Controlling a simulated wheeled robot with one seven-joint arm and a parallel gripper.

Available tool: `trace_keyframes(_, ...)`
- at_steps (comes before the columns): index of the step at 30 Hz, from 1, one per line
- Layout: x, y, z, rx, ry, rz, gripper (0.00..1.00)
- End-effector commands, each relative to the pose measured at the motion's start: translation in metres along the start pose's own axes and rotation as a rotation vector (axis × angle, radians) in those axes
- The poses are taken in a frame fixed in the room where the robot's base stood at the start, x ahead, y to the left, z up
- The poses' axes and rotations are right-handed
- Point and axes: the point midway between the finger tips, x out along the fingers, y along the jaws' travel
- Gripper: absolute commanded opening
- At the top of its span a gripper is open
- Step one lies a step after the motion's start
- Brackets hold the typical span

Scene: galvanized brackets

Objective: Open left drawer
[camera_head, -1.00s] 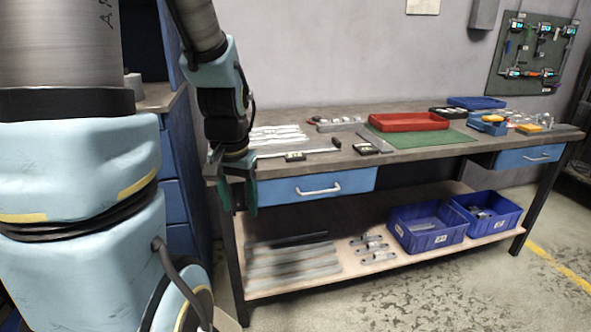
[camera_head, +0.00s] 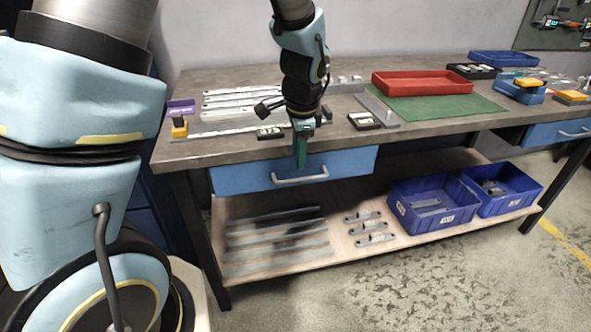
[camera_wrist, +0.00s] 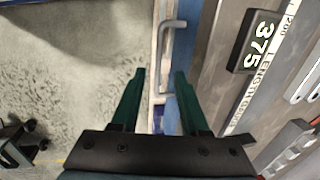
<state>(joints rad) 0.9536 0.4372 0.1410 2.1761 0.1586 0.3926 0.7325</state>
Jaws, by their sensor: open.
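The left drawer (camera_head: 240,177) has a blue front under the workbench top and looks shut. Its silver bar handle (camera_head: 300,178) runs along the middle of the front. My gripper (camera_head: 301,160) has green fingers pointing down in front of the drawer, just above the handle in the head view. In the wrist view the handle (camera_wrist: 171,50) lies beyond the fingertips of my gripper (camera_wrist: 160,75). The fingers are apart with nothing between them, and they do not appear to touch the handle.
The workbench top (camera_head: 220,80) holds metal strips, a red tray (camera_head: 422,83) and a green mat (camera_head: 440,106). A dark label block (camera_wrist: 257,40) lies near the bench edge. The lower shelf (camera_head: 345,262) holds brackets and blue bins (camera_head: 433,203). Open floor lies in front.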

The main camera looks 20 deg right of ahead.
Motion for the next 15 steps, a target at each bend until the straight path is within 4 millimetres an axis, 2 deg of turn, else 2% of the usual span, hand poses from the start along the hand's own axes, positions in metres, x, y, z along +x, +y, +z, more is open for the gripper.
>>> trace_keyframes(6, 0.042, 0.001, 0.002, -0.002, -0.005, 0.003, 0.45)
trace_keyframes(12, 0.064, 0.000, 0.001, -0.002, -0.002, 0.001, 0.45)
trace_keyframes(15, 0.070, 0.000, 0.001, -0.003, -0.002, 0.001, 0.45)
